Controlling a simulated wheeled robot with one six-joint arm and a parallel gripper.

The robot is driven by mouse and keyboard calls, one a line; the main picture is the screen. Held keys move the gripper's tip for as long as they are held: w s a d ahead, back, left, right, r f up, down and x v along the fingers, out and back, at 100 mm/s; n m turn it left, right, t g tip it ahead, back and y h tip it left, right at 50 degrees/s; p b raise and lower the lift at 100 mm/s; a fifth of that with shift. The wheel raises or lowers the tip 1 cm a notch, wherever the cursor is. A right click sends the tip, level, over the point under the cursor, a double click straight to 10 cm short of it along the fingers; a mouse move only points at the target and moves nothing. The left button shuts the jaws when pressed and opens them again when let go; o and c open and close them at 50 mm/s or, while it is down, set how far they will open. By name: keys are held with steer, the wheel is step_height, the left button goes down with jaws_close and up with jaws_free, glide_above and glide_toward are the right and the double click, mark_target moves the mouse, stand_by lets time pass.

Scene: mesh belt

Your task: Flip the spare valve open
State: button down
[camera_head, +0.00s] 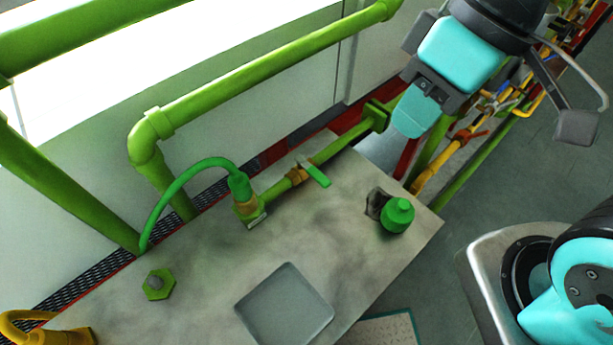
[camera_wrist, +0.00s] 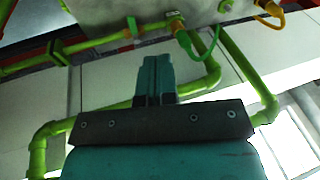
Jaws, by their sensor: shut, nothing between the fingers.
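The valve on the green pipe has a brass body (camera_head: 297,176) and a green lever (camera_head: 316,174). The lever sticks out crosswise to the pipe, over the table top. In the wrist view the lever (camera_wrist: 132,27) shows at the top, a little left of my fingertips. My gripper (camera_head: 412,122) has teal fingers and is up and to the right of the valve in the head view, apart from it. In the wrist view the fingers (camera_wrist: 153,62) are shut together with nothing between them. I cannot tell which valve is the spare one.
The grey table (camera_head: 210,265) has a square recess (camera_head: 285,305), a green hex nut (camera_head: 158,284) and a green bottle-shaped part (camera_head: 397,215). A green hose (camera_head: 190,170) arches to a fitting left of the valve. Green pipes (camera_head: 265,75) run along the wall behind.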

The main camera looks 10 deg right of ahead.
mark_target(312, 170)
steer(key=w+a+f+n+t+h+b, duration=0.1)
steer(key=w+a+f+n+h+b, duration=0.1)
steer(key=a+f+n, duration=0.6)
steer(key=w+a+f+n+t+h+b, duration=0.1)
steer(key=w+a+f+n+h+b, duration=0.2)
steer(key=a+f+n, duration=0.5)
steer(key=shift+w+n+h+b, duration=0.15)
steer(key=shift+n+h+b, duration=0.3)
steer(key=shift+h, duration=0.75)
steer(key=shift+w+d+f+p, duration=0.3)
steer(key=shift+w+d+f, duration=0.4)
steer(key=shift+d+f, duration=0.65)
steer(key=shift+w+d+f+p, duration=0.25)
steer(key=shift+w+d+f, duration=0.55)
steer(key=shift+f, duration=1)
steer(key=shift+w+d+f+p, duration=0.3)
steer(key=shift+w+d+f, duration=0.35)
steer(key=shift+d+f, duration=0.7)
steer(key=shift+a+f+t, duration=0.15)
steer(key=shift+a+t, duration=0.15)
